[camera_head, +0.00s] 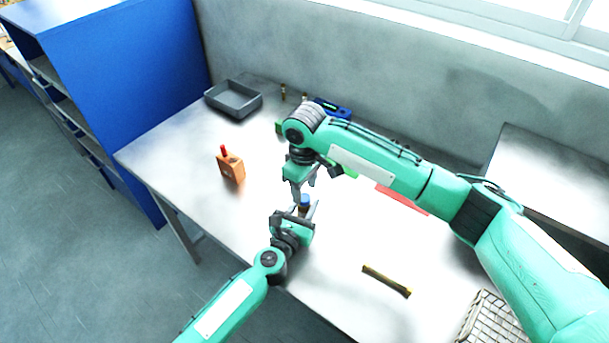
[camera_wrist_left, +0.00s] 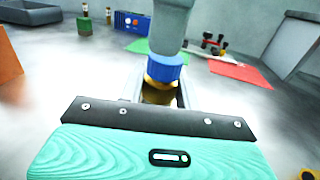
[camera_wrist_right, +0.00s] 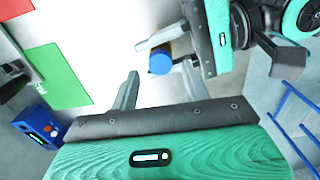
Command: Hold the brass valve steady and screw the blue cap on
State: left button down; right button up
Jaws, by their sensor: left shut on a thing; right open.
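The brass valve (camera_wrist_left: 158,93) stands upright between the fingers of my left gripper (camera_head: 309,209), which is shut on it. The blue cap (camera_wrist_left: 166,68) sits on top of the valve; how far it is threaded cannot be seen. The cap also shows in the head view (camera_head: 304,200) and in the right wrist view (camera_wrist_right: 160,61). My right gripper (camera_head: 301,190) is open just above, its fingers (camera_wrist_right: 160,85) spread to either side of the cap. In the left wrist view a grey finger of it hides part of the cap's top.
An orange block (camera_head: 231,168) with a red top stands left; a grey tray (camera_head: 234,112) is behind it. A blue box (camera_head: 333,109), green mat (camera_wrist_right: 58,78) and red mat (camera_head: 403,199) lie toward the back. A brass-coloured bar (camera_head: 387,280) and wire basket (camera_head: 488,318) are front right.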

aim_at(305, 197)
jog(key=shift+f, duration=1.55)
jog(key=c, duration=1)
jog(key=shift+c, duration=0.2)
jog(key=o, duration=1.1)
jog(key=shift+o, duration=0.2)
jog(key=shift+r, duration=0.1)
notch_tip(305, 197, up, 12)
